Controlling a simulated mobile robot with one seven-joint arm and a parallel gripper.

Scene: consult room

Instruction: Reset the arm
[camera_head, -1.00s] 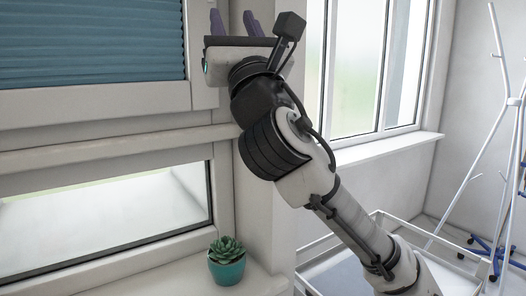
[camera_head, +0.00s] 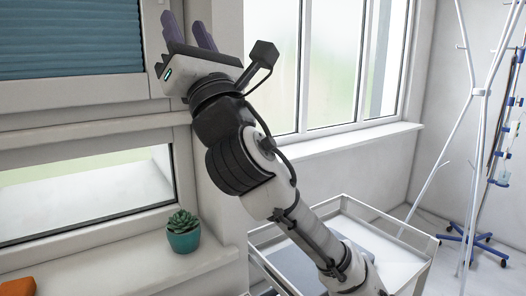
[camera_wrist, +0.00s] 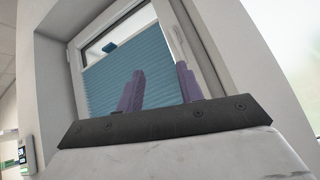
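My gripper (camera_head: 187,33) is raised at the upper left of the head view, in front of the window frame, with its purple fingers pointing up. In the wrist view my gripper (camera_wrist: 160,90) shows its two purple fingers standing apart with a clear gap and nothing between them. My arm reaches up and to the left from the lower middle of the head view. The fingers appear in front of the blue blind in the wrist view (camera_wrist: 115,80).
A succulent in a teal pot (camera_head: 183,238) stands on the window sill (camera_head: 130,268) below my gripper. An orange object (camera_head: 17,287) shows at the lower left corner. A white-framed cart (camera_head: 400,228) stands behind my arm. A white stand (camera_head: 443,160) is at the right.

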